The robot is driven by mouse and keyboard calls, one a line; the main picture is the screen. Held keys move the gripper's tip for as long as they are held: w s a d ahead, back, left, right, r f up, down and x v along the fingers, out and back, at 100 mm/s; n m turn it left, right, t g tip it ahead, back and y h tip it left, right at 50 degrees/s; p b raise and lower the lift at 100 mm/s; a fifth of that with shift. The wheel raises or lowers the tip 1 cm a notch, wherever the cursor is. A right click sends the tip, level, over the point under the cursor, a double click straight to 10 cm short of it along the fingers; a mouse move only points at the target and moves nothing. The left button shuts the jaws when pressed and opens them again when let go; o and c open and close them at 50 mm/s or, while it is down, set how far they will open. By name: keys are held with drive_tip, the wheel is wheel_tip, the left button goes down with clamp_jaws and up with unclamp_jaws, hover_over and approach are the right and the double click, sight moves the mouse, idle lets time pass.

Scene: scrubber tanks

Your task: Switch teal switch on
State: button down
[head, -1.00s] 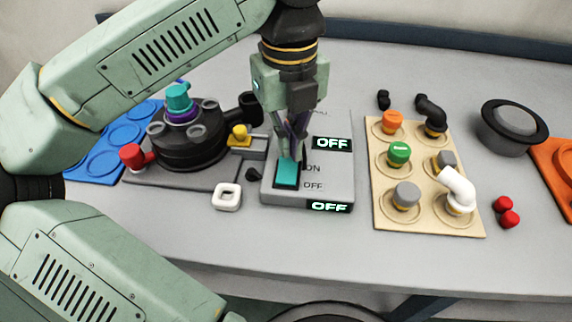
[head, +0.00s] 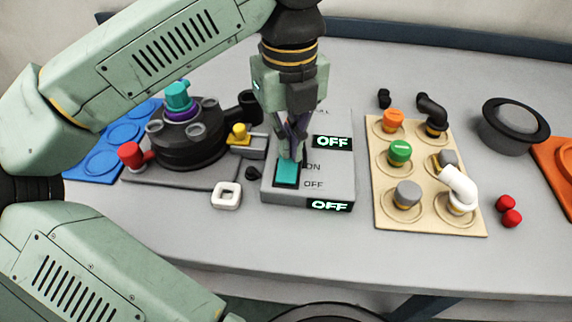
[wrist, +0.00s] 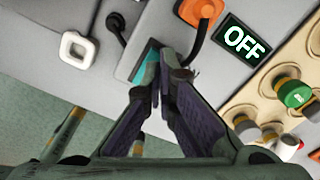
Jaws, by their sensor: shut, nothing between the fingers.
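The teal switch (head: 287,172) is a rocker on the front left of a grey switch box (head: 330,180), beside printed ON and OFF labels. Two displays on the box read OFF, one by the upper part (head: 332,143) and one on the front edge (head: 330,206). My gripper (head: 290,155) is shut and empty, pointing down with its fingertips at the upper end of the teal switch. In the wrist view the teal switch (wrist: 150,62) is partly hidden behind the fingers; I cannot tell whether they touch it. The box's upper part is hidden behind my gripper.
A dark round tank (head: 190,145) with coloured knobs stands left of the box. A beige board (head: 385,215) with several fittings lies to the right. A white square ring (head: 226,195) sits at the front left. The front table strip is clear.

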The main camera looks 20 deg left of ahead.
sight(289, 160)
drive_tip(key=shift+f+b, duration=0.75)
drive_tip(key=shift+f, duration=0.15)
drive_tip(key=shift+r, duration=0.1)
drive_tip(key=shift+r+p, duration=2.2)
drive_tip(key=shift+r, duration=1.3)
